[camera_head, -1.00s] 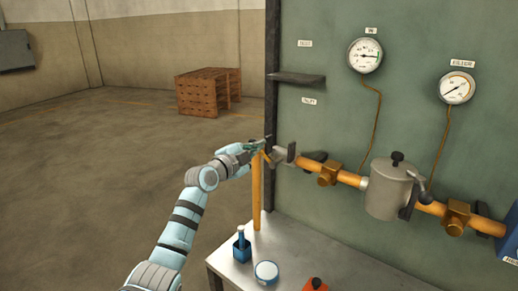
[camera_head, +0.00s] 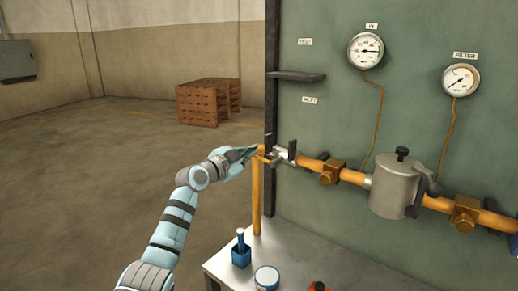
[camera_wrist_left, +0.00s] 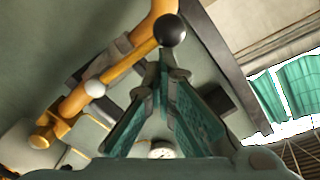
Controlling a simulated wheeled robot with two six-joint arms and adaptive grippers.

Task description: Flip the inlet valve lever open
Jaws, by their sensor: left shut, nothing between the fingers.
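The inlet valve (camera_head: 284,155) is a grey body on the left part of the orange pipe, below the INLET label (camera_head: 310,100). In the left wrist view a black ball knob (camera_wrist_left: 170,29), which looks like the lever's end, lies just beyond my fingertips. I cannot tell whether they touch it. My left gripper (camera_head: 257,152) is beside the pipe's left bend, close to the valve. It also shows in the wrist view (camera_wrist_left: 164,65), with its fingers together and empty. The lever's exact angle is unclear. My right gripper is out of view.
The orange pipe runs right to a grey filter pot (camera_head: 397,188). A metal bench (camera_head: 315,258) below holds a blue holder (camera_head: 241,255) and a round tin (camera_head: 267,278).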

